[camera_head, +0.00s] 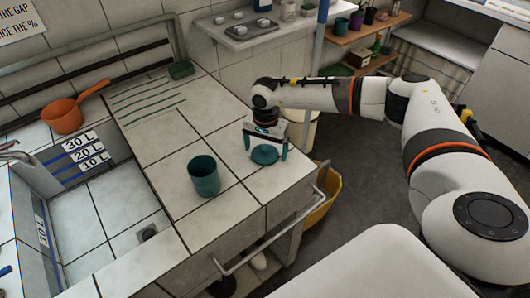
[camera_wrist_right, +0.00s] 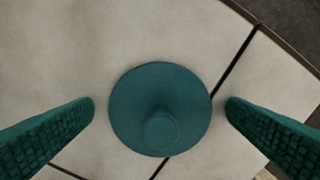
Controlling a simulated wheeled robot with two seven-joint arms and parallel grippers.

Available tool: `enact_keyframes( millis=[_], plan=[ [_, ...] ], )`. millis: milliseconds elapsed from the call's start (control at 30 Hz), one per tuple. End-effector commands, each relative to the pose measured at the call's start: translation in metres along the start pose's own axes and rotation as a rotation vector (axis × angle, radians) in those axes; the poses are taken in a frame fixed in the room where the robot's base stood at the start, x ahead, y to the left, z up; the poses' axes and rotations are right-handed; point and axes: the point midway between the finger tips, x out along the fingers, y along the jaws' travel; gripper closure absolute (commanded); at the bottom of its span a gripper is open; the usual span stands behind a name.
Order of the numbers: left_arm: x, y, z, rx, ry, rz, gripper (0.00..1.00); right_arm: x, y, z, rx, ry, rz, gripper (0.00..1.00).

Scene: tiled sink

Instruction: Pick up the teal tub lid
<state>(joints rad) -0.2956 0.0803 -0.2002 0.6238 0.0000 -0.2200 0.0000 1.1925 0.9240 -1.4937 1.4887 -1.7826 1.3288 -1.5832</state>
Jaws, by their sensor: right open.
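The teal tub lid (camera_head: 264,155) is a round disc lying flat on the tiled counter near its right edge. In the right wrist view the lid (camera_wrist_right: 160,85) is centred, with a round knob facing the camera. My right gripper (camera_head: 265,154) is open above the lid. Its two teal fingers stand on either side of the lid in the right wrist view, with a visible gap on each side. A teal tub (camera_head: 204,176) stands upright and open on the counter, to the left of the lid and nearer the front. My left gripper is not in view.
A tiled sink basin (camera_head: 95,215) lies to the left, with an orange dipper (camera_head: 64,115) on its ledge. A metal rail (camera_head: 275,236) runs along the counter's front. A yellow bucket (camera_head: 325,195) stands below at right.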

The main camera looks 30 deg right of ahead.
Motion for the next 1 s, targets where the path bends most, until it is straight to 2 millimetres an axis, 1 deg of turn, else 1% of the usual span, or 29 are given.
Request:
enact_keyframes(
  millis=[33, 267, 300, 333, 567, 667, 767, 1000],
  plan=[
    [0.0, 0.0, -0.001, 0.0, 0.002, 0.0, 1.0, 0.0, 0.0, 0.0, 0.0, 0.0, 0.0, 0.05],
    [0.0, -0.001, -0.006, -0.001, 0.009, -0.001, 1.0, -0.001, 0.0, 0.0, 0.0, 0.0, 0.001, 0.43],
    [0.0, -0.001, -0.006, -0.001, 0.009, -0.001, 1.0, -0.001, 0.0, 0.0, 0.001, 0.0, 0.001, 0.49],
    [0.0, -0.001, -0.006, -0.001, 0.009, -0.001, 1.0, -0.001, 0.0, 0.0, 0.0, 0.0, 0.001, 0.51],
    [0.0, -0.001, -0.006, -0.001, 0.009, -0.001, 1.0, -0.002, 0.0, 0.0, 0.001, 0.0, 0.001, 0.52],
    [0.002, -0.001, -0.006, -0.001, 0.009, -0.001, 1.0, -0.01, 0.001, 0.001, 0.001, 0.0, 0.004, 0.52],
    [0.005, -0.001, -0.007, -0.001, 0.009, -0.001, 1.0, -0.026, 0.001, 0.001, 0.001, -0.002, 0.005, 0.52],
    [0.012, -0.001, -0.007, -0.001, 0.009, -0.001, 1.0, -0.075, 0.001, 0.001, 0.001, -0.002, 0.004, 0.52]
  ],
)
